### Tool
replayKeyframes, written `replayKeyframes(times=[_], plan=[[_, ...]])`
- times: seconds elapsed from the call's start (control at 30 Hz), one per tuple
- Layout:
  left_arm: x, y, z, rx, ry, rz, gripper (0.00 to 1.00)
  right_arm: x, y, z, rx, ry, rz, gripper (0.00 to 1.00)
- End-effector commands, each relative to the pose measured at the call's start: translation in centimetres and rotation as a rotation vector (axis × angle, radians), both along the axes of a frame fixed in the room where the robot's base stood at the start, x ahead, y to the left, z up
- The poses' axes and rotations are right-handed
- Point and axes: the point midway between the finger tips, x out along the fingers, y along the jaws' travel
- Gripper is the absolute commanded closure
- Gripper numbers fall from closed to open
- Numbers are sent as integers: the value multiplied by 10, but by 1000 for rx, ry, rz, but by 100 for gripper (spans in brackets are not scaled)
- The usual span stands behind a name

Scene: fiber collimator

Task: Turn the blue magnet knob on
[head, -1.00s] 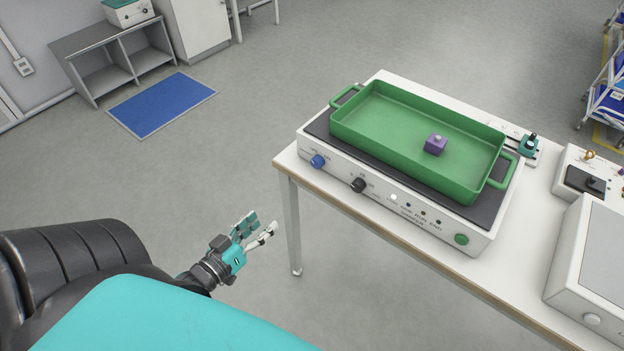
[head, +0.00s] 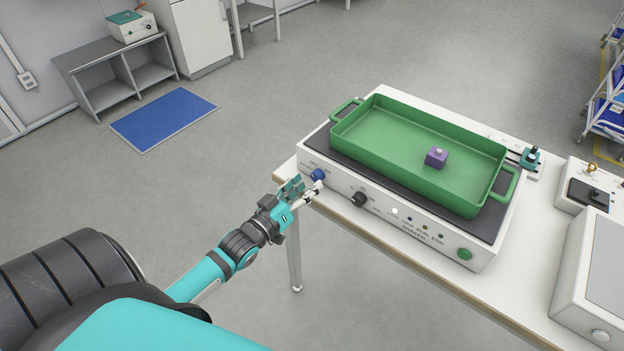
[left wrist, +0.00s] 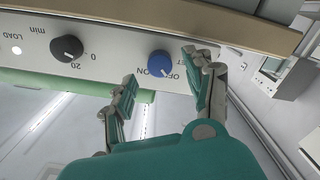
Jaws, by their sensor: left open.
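The blue magnet knob (head: 317,176) is on the front panel of a white box-shaped device (head: 390,211), at the panel's left end. In the left wrist view the blue knob (left wrist: 160,63) shows beyond the fingertips, between their two lines, near OFF and ON lettering. My left gripper (head: 303,190) is open and empty, just in front of the knob. In the left wrist view its two fingers (left wrist: 163,90) are spread apart, and no contact with the knob is clear. My right gripper is in no view.
A black knob (head: 360,199) sits to the right on the same panel, with small lights and a green button (head: 464,254) further along. A green tray (head: 400,150) with a purple block (head: 437,157) rests on the device. The table edge runs below the panel.

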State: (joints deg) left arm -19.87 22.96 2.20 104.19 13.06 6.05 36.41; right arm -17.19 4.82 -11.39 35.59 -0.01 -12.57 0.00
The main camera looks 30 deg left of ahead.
Motion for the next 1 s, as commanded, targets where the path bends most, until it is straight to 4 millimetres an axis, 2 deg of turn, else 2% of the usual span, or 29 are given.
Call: replayKeyframes(times=[0.1, 0.2, 0.57, 0.9, 1.0], plan=[[17, -1, 0, 0, -1, 0, 47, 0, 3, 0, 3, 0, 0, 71], [25, -2, 0, 0, 0, 0, 47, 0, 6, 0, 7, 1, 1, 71], [29, -2, 0, 0, 1, 0, 47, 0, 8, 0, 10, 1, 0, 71], [29, -2, 0, 0, 0, 1, 91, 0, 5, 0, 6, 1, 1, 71], [29, -2, 0, 0, 0, 1, 100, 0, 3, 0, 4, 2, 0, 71]])
